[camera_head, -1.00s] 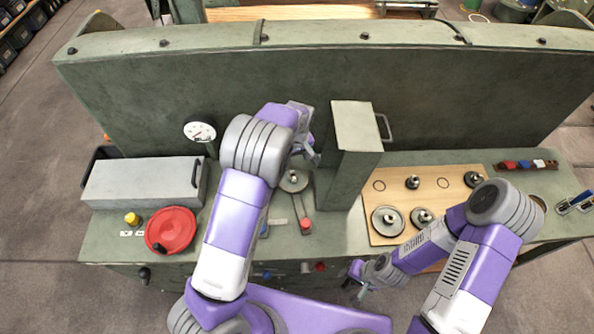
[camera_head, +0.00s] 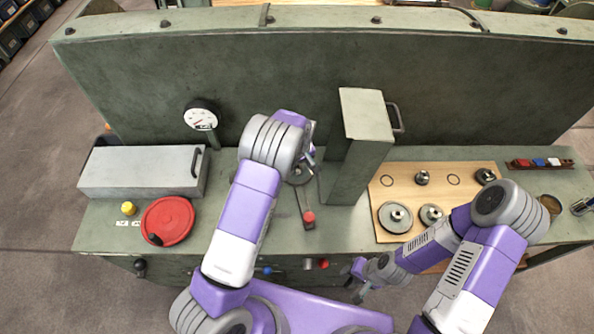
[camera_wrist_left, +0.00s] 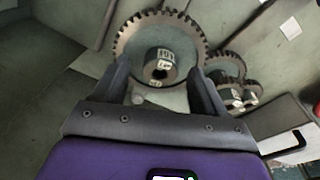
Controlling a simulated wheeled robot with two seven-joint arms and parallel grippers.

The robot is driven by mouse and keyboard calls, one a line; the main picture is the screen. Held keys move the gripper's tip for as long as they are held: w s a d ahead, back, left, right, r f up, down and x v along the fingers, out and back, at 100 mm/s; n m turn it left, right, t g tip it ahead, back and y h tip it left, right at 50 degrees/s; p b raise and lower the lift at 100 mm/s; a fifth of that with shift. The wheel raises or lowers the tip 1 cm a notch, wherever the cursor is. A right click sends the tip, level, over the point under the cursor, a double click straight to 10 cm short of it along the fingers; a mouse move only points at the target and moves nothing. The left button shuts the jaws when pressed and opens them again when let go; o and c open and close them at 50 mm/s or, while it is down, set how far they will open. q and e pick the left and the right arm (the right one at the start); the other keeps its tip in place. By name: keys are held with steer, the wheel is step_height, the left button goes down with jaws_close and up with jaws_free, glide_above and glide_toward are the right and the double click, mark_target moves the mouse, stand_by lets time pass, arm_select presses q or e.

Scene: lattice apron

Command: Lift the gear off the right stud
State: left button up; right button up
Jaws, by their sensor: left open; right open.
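A large dark toothed gear (camera_wrist_left: 135,38) with a raised hub (camera_wrist_left: 160,68) fills the upper middle of the left wrist view. My left gripper (camera_wrist_left: 162,92) is open, its fingers on either side of the hub's near side, with nothing held. In the head view the left gripper (camera_head: 312,162) is over the bench, left of the green upright box, and largely hides a round gear (camera_head: 299,177). The stud under the gear is hidden. Two smaller gears (camera_wrist_left: 225,68) lie right of the large one in the wrist view. My right gripper (camera_head: 357,287) is open and empty at the bench's front edge.
A wooden board (camera_head: 400,172) with gears and hubs lies at the right. The green upright box (camera_head: 362,150) stands right of my left gripper. A red-knobbed lever (camera_head: 309,216) is in front. A red disc (camera_head: 168,222) and grey case (camera_head: 140,172) are at the left.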

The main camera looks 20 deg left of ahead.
arm_select(q)
steer(key=shift+f, duration=0.35)
steer(key=c, duration=1.3)
jaws_close()
steer(key=shift+w+r, duration=0.1)
steer(key=shift+r, duration=0.05)
